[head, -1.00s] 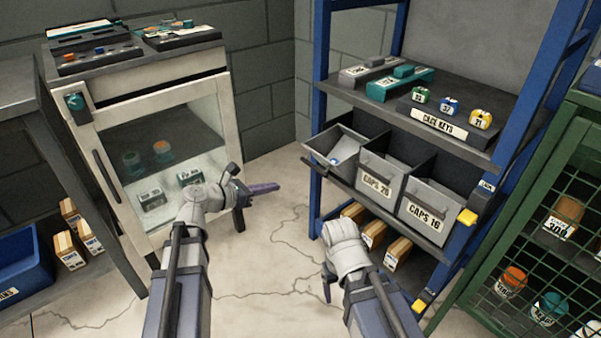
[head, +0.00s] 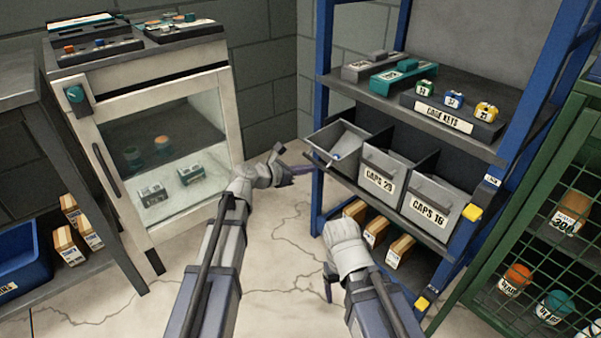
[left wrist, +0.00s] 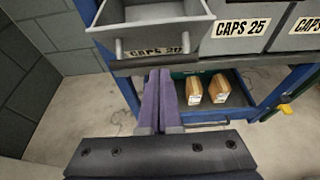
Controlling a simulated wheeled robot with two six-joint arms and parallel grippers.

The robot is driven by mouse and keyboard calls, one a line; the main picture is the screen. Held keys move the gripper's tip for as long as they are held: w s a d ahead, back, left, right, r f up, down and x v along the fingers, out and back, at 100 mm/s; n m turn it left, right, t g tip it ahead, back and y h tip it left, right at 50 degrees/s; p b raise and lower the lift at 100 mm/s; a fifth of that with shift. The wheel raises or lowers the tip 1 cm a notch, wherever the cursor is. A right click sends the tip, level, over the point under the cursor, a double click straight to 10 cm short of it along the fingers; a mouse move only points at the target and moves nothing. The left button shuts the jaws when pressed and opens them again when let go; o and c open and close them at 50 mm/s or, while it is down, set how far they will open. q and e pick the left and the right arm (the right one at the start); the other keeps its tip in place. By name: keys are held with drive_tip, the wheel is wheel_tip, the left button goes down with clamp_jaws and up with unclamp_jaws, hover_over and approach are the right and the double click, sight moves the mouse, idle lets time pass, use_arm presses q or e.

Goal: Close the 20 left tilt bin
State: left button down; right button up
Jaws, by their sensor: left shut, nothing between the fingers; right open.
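The left tilt bin, labelled CAPS 20 (left wrist: 152,38), is tipped open at the left end of the shelf row. In the head view this grey bin (head: 329,133) leans out, with a small blue and white item inside. My left gripper (head: 306,170) is shut and empty, just left of and below the bin's front. In the left wrist view its purple fingers (left wrist: 160,76) point at the shelf edge below the bin's handle, and I cannot tell whether they touch it. My right gripper (head: 328,284) is low in front of the rack, mostly hidden by its wrist; it is open.
The CAPS 25 bin (head: 384,178) and CAPS 16 bin (head: 433,207) sit closed to the right. Cartons (head: 375,231) stand on the shelf below. A blue rack post (head: 317,205) is close to my left gripper. A glass-fronted cabinet (head: 165,150) stands left; the floor between is clear.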

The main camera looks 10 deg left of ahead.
idle(0.4)
use_arm(q)
drive_tip(key=shift+w+d+r+g+y+p, duration=0.2)
drive_tip(key=shift+r+p, duration=0.25)
drive_tip(key=shift+p, duration=0.4)
drive_tip(key=shift+w+d+r+g+y+p, duration=0.15)
drive_tip(key=shift+r+p, duration=0.25)
drive_tip(key=shift+p, duration=0.45)
drive_tip(key=w+d+r+g+y+p, duration=0.1)
drive_tip(key=p, duration=0.2)
drive_tip(key=w+d+r+g+y+p, duration=0.1)
drive_tip(key=r+p, duration=0.1)
drive_tip(key=p, duration=0.2)
drive_tip(key=w+d+r+g+y+p, duration=0.1)
drive_tip(key=p, duration=0.3)
drive_tip(key=shift+w+r, duration=0.15)
drive_tip(key=shift+r, duration=0.15)
drive_tip(key=shift+w+d+r+p, duration=0.2)
drive_tip(key=shift+w+d+p, duration=0.15)
drive_tip(key=shift+p, duration=0.35)
drive_tip(key=shift+w+d+r+g+y+p, duration=0.3)
drive_tip(key=shift+w+d+p, duration=0.2)
drive_tip(key=shift+d, duration=0.1)
drive_tip(key=shift+d, duration=0.1)
